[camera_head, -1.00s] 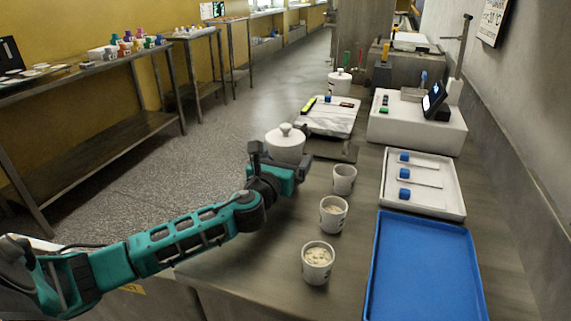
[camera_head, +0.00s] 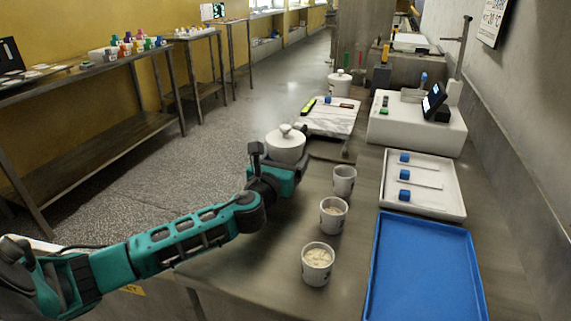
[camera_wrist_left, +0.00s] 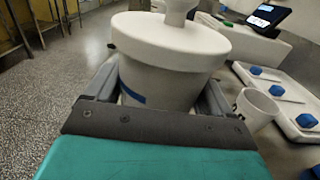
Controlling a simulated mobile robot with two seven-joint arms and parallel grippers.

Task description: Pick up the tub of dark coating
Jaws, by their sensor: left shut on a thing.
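A white tub with a knobbed lid (camera_head: 285,146) is between the fingers of my left gripper (camera_head: 279,160), near the left edge of the counter. In the left wrist view the tub (camera_wrist_left: 165,82) fills the space between the fingers (camera_wrist_left: 160,95), shut on its sides. The tub is upright, and a blue band shows low on its wall. The lid hides what is inside. A similar white lidded tub (camera_head: 340,84) stands farther back on the counter. My right gripper is not in view.
Three cups (camera_head: 317,263) (camera_head: 333,214) (camera_head: 344,180) stand right of my left arm. A blue tray (camera_head: 422,270) and a white tray with blue-ended items (camera_head: 452,190) lie farther right. Behind the held tub is a pale board (camera_head: 330,122); a white scale-like device (camera_head: 415,130) stands beside it.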

